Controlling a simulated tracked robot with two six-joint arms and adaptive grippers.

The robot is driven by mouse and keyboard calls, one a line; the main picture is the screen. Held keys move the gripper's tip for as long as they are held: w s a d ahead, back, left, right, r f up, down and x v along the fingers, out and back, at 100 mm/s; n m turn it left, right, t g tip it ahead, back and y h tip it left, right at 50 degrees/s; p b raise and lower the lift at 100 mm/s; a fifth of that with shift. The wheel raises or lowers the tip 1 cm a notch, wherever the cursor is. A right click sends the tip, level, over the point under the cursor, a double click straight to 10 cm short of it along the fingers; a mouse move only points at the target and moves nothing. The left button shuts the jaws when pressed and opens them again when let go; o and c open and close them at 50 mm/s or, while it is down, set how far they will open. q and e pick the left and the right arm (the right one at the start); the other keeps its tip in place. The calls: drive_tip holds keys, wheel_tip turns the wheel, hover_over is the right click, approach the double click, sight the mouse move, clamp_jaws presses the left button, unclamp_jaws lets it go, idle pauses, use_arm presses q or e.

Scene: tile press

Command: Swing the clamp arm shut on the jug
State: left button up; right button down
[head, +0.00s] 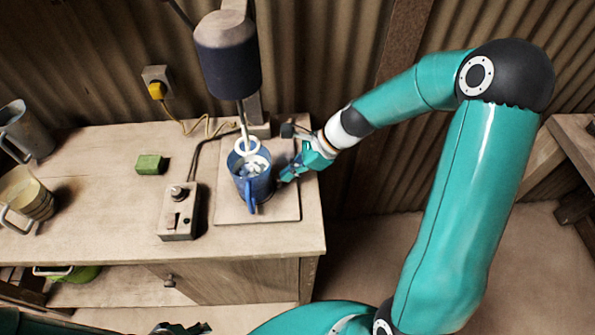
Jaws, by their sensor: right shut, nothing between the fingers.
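The blue jug (253,186) stands upright on a square base plate (228,212), with pale pieces inside and its handle toward me. A stirrer with a white ring hangs from the dark motor head (227,60) at the jug's mouth. My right gripper (284,180) is shut and empty, close beside the jug's right side; I cannot tell if they touch. A small dark part (287,130) behind the gripper may belong to the clamp, but I cannot make out the clamp arm clearly. My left gripper (182,328) shows only partly at the bottom edge.
A control box (180,212) with a cable sits left of the plate. A green block (150,164), a cream jug (27,197) and a grey jug (27,130) stand further left. The bench's left middle is clear. A corrugated wall (330,60) closes the back.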

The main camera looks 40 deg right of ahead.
drive_tip(key=shift+s+d+r+p, duration=0.15)
drive_tip(key=shift+d+p, duration=0.15)
drive_tip(key=shift+d, duration=0.15)
drive_tip(key=d, duration=0.1)
drive_tip(key=s+d+p, duration=0.1)
drive_tip(key=shift+d+r, duration=0.3)
drive_tip(key=shift+r, duration=0.05)
drive_tip(key=v, duration=1)
drive_tip(key=shift+d+f+b, duration=0.15)
drive_tip(key=shift+d+b, duration=0.05)
drive_tip(key=shift+b, duration=0.2)
drive_tip(key=shift+s, duration=0.1)
